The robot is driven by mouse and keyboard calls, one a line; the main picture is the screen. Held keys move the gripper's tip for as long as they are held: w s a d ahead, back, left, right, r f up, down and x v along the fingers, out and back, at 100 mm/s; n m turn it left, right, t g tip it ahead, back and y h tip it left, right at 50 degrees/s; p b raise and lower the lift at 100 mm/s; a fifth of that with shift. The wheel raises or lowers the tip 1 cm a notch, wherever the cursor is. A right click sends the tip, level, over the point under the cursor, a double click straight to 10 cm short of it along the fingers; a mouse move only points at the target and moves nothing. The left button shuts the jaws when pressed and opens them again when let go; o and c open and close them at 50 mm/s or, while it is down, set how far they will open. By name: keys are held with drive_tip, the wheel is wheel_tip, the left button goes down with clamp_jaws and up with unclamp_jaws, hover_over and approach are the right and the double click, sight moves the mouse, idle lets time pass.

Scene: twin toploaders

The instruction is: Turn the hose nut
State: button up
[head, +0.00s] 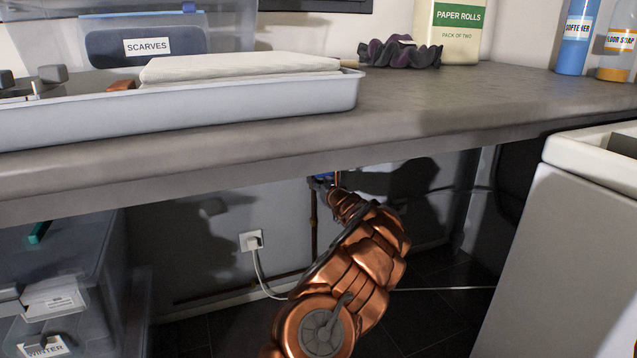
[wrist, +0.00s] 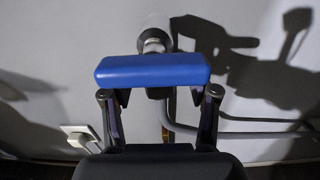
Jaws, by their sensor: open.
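In the wrist view a blue bar-shaped tap handle (wrist: 153,70) lies across the picture, with a dark round metal fitting (wrist: 154,40) behind it at the wall. My gripper (wrist: 158,93) is open, one finger near each end of the blue handle's lower edge. I cannot tell whether the fingers touch it. A grey hose (wrist: 230,134) bends away to the right from below the handle. I cannot make out the hose nut clearly; the handle covers part of this area. In the head view the blue handle (head: 320,180) shows small under the worktop, beside my gripper (head: 338,186).
The worktop (head: 450,110) overhangs my arm, carrying a grey tray (head: 190,118). A wall socket with a white plug (head: 251,241) is left of the arm. Clear storage boxes (head: 60,270) stand left, and a white machine (head: 570,260) stands right. A pipe (head: 313,225) runs down the wall.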

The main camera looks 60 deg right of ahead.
drive_tip(key=shift+w+d, duration=0.3)
drive_tip(key=shift+w, duration=0.25)
drive_tip(key=shift+c, duration=0.4)
clamp_jaws()
